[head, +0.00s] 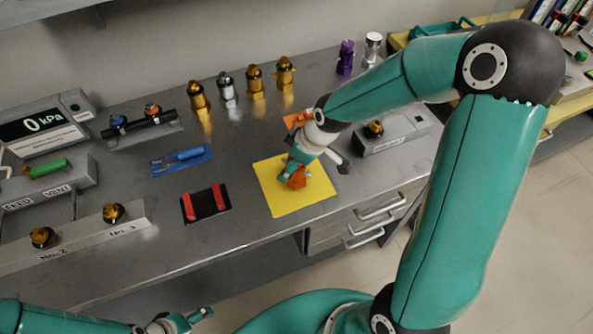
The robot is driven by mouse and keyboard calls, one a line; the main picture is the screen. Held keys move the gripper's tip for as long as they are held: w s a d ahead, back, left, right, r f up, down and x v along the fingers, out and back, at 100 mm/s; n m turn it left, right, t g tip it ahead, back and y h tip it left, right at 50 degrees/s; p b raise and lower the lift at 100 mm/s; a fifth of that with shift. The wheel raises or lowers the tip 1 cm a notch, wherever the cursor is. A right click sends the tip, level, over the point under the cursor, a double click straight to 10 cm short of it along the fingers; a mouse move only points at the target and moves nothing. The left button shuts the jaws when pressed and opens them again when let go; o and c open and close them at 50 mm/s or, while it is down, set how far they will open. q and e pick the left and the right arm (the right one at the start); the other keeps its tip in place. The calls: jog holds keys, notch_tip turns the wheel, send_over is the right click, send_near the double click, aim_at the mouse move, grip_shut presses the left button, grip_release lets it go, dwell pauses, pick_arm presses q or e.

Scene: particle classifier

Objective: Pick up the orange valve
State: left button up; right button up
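An orange valve part (294,181) shows on the yellow mat (283,203) in the head view, partly covered by my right gripper. Another orange patch (294,120) shows just behind that gripper; I cannot tell whether it belongs to the same thing. My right gripper (312,163) points down over the mat, with a teal finger part close against the orange part and a dark part further right. Its grip is hidden. My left gripper (196,317) is low at the bottom edge, away from the bench objects, and its fingers are not clear.
Several brass and silver fittings (255,78) stand at the back, with a purple one (346,57). A grey block (395,135) stands right of the mat. A red-and-black holder (206,203) and a blue tray (181,159) lie left.

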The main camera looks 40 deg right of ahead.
grip_shut()
jog(key=shift+w, duration=0.1)
jog(key=shift+r, duration=0.2)
